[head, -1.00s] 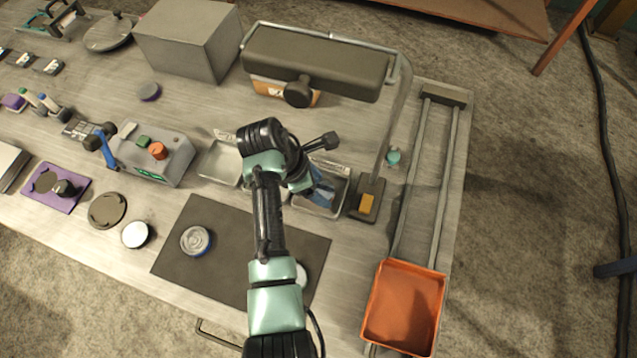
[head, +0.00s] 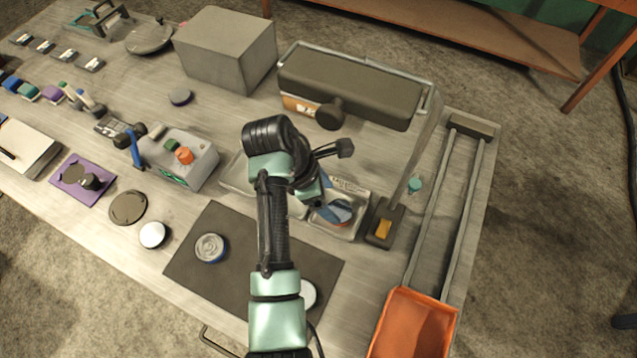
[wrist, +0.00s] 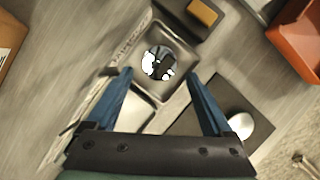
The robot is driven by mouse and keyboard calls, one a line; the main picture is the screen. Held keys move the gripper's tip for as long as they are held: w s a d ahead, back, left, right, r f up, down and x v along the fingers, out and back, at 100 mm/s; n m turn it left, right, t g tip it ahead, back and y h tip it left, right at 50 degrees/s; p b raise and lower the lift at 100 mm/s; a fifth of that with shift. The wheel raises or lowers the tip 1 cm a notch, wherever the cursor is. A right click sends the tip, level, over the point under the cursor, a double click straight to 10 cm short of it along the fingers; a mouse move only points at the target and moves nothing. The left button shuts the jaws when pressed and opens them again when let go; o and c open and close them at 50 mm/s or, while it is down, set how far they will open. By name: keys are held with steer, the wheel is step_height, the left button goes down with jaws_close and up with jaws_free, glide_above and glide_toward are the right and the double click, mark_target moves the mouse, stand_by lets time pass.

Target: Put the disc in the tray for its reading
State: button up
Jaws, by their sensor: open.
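A shiny round disc (wrist: 158,63) lies in the right-hand metal tray (wrist: 182,45). The disc also shows in the head view (head: 340,212), inside that tray (head: 350,233) and partly behind my fingers. My gripper (wrist: 159,78) is open, with its two blue fingers apart and nothing between them, above the tray's near side. In the head view my gripper (head: 325,208) is partly hidden by my arm. A second metal tray (head: 234,172) is left of it, mostly covered by my arm. A grey meter box (head: 195,150) has a green display too small to read.
A dark mat (head: 190,265) holds a blue-rimmed disc (head: 210,248) and a white disc (head: 307,295). A hooded lamp-like fixture (head: 350,85) overhangs behind the trays, its yellow-topped foot (head: 384,228) right of them. An orange bin (head: 415,325) sits on rails at the right.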

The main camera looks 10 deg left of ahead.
steer(key=v, duration=0.6)
steer(key=shift+a+r, duration=0.2)
steer(key=shift+r, duration=0.15)
